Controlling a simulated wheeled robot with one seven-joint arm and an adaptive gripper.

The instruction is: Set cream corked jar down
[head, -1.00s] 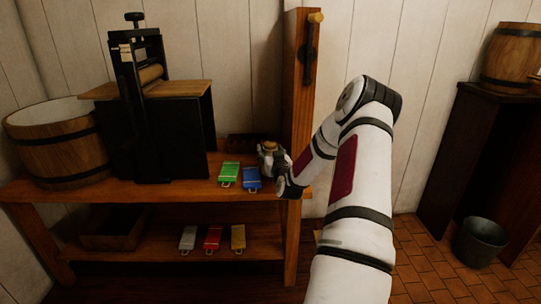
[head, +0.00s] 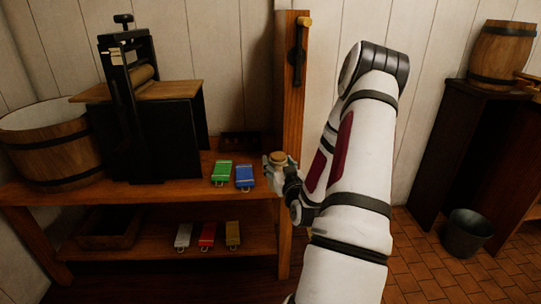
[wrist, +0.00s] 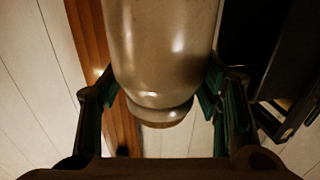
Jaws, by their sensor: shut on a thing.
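The cream corked jar (wrist: 165,50) fills the upper middle of the wrist view, between the two fingers of my gripper (wrist: 165,95). My gripper is shut on it. In the head view the jar's tan cork top (head: 278,157) shows above my gripper (head: 276,168), and most of the jar's body is hidden by the gripper. The gripper and jar are at the right end of the wooden bench (head: 150,201), near its front edge. I cannot tell whether the jar touches the bench top.
A green case (head: 222,173) and a blue case (head: 245,177) lie just left of the jar. A wooden post (head: 291,90) rises behind it. A black press (head: 150,130) and a wooden tub (head: 50,150) stand further left. A lower shelf holds several small cases (head: 207,235).

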